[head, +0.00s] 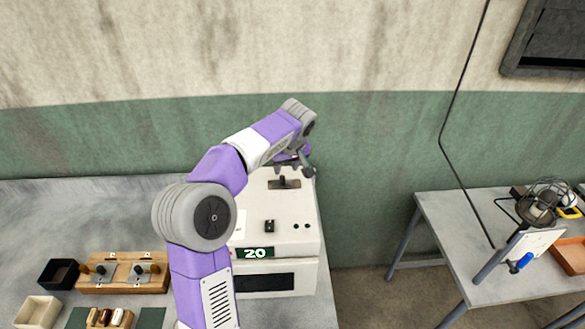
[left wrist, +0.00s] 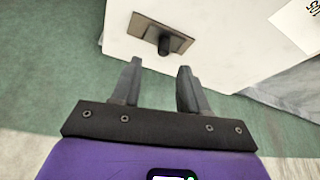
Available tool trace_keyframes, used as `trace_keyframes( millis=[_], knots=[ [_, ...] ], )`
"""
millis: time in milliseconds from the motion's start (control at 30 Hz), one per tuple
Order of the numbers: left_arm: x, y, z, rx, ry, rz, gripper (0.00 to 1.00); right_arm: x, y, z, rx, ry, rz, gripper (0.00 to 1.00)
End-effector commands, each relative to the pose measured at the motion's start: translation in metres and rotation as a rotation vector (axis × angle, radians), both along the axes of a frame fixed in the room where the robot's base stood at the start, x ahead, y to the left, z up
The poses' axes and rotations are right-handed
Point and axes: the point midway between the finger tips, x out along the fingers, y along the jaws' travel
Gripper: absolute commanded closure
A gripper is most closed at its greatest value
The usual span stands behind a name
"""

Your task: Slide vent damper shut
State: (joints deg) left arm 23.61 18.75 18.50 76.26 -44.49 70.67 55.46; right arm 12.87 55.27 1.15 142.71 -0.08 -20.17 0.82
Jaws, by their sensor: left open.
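The vent damper (head: 284,184) is a dark plate with an upright knob on top of a white box-shaped appliance (head: 285,208). In the left wrist view the damper plate (left wrist: 178,43) lies just beyond the fingertips, with its dark round knob (left wrist: 164,45) near the middle. My left gripper (head: 294,167) is over the back of the appliance, just behind the damper in the head view. In the left wrist view the left gripper (left wrist: 159,68) is open, its fingers apart and nothing between them. No contact with the knob shows. My right gripper is not in view.
A wooden block with metal parts (head: 125,286) and small boxes stand at left. A green and beige wall is close behind. A second table (head: 440,215) stands at right.

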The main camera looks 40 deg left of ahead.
Motion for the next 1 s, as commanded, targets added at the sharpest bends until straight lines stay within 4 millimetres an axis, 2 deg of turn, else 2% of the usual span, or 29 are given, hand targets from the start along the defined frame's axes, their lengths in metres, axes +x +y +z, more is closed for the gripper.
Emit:
trace_keyframes(
  millis=[100, 300, 500, 733, 1000],
  knots=[
    [0.004, 0.007, -0.02, -0.003, 0.005, 0.001, 0.56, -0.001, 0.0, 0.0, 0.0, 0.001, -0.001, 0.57],
    [0.01, 0.015, -0.047, -0.002, 0.004, 0.0, 0.56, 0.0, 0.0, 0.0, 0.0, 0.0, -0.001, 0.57],
    [0.013, 0.019, -0.058, -0.001, 0.001, -0.001, 0.56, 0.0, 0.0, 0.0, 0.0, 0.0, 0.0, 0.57],
    [0.013, 0.019, -0.058, -0.002, 0.001, -0.001, 0.56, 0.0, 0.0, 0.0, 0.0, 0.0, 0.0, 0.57],
    [0.013, 0.019, -0.058, -0.002, 0.001, -0.001, 0.96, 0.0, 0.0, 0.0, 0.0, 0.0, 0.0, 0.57]
  ],
)
